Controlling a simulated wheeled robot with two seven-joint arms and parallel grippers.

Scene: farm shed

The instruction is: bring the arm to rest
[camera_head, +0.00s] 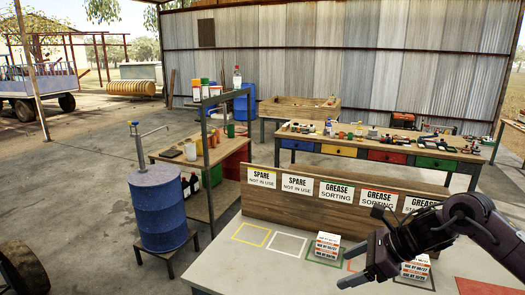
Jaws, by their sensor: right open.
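My right arm (490,230) comes in from the right edge over the grey-white table (235,270). My right gripper (350,267) is open, its fingers pointing left, with nothing seen between them. A small stack of white and orange labelled boxes (326,246) stands left of and behind the fingers, on a green-outlined square. A second stack of similar boxes (415,270) stands right of the fingers, partly hidden by my gripper. My left gripper is not in view.
A wooden board (310,205) along the table's back carries "SPARE" and "GREASE SORTING" signs. Yellow and white outlined squares (251,234) on the left are empty. A blue drum (158,210) and cluttered workbenches (380,150) stand beyond. Open concrete floor lies left.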

